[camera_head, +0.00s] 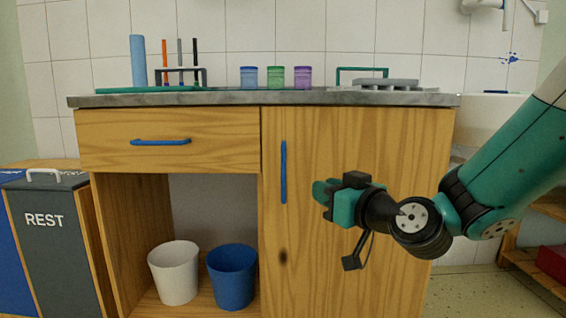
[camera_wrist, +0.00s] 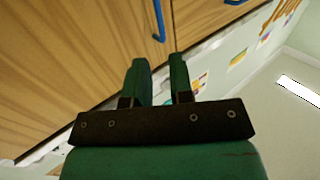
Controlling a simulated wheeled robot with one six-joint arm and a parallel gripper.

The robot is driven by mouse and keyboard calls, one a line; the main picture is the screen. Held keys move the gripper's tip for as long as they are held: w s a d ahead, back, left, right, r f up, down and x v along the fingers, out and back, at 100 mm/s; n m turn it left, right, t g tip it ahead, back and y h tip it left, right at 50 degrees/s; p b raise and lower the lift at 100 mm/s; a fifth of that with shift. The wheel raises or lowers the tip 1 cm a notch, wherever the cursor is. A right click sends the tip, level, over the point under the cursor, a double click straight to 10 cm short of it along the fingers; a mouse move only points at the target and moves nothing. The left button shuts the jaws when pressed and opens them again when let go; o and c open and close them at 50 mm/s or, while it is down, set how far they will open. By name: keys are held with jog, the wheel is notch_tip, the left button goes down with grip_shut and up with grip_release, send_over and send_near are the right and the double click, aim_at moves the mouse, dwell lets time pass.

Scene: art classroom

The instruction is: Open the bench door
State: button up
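The bench door (camera_head: 350,220) is the wooden right front of the bench and looks shut. Its upright blue handle (camera_head: 283,172) is near the door's left edge. My gripper (camera_head: 322,195) is in front of the door, to the right of the handle and apart from it. In the wrist view the two green fingers (camera_wrist: 160,85) stand apart with nothing between them. The blue handle (camera_wrist: 159,20) shows beyond the fingertips at the top of that view.
A drawer (camera_head: 200,140) with a blue handle is left of the door. Below it, a white bin (camera_head: 174,274) and a blue bin (camera_head: 232,278) stand in an open bay. Cups (camera_head: 275,78) and other items stand on the grey top. A grey REST bin (camera_head: 50,245) is at left.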

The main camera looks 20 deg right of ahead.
aim_at(285, 173)
jog(key=p+x, duration=1)
jog(key=x, duration=0.4)
jog(key=shift+w+d+p, duration=0.15)
jog(key=shift+w+p, duration=0.1)
jog(key=shift+p, duration=0.1)
jog(key=shift+w, duration=0.4)
jog(key=shift+c, duration=0.2)
grip_shut()
